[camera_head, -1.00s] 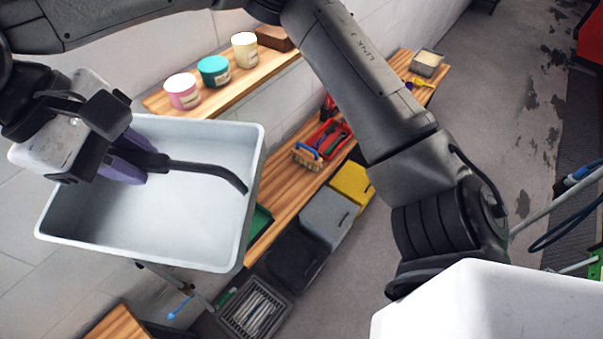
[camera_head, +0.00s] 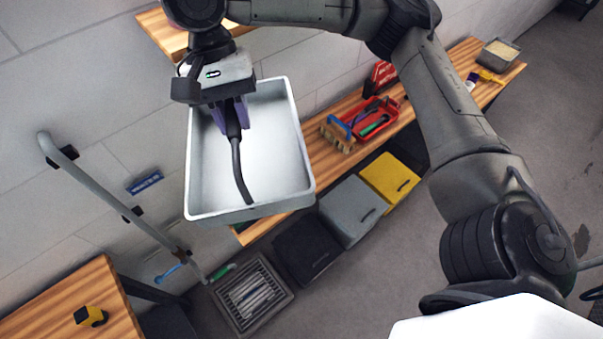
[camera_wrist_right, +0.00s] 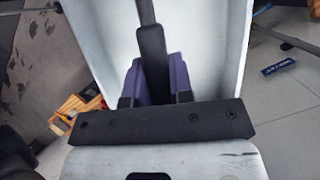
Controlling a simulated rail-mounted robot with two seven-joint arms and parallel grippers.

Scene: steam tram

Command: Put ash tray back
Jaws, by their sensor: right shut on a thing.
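The ash tray, a pale grey rectangular tray (camera_head: 281,152), hangs in the air left of the picture's middle in the head view, with its hollow side facing the camera. A thin black curved handle (camera_head: 238,170) runs across it. My right gripper (camera_head: 232,122) has its purple fingers shut on the black handle at the tray's upper part. The right wrist view shows the handle (camera_wrist_right: 152,50) between the fingers (camera_wrist_right: 157,80), with the pale tray (camera_wrist_right: 205,35) behind. Whether the handle is joined to the tray is hidden. My left gripper is not in view.
A wooden bench (camera_head: 335,165) along the wall carries a red tool tray (camera_head: 375,118) and a brush (camera_head: 338,134). Grey (camera_head: 352,212) and yellow (camera_head: 390,178) bins stand below it. A wooden table (camera_head: 75,305) is lower left, near a grey wall rail (camera_head: 100,195).

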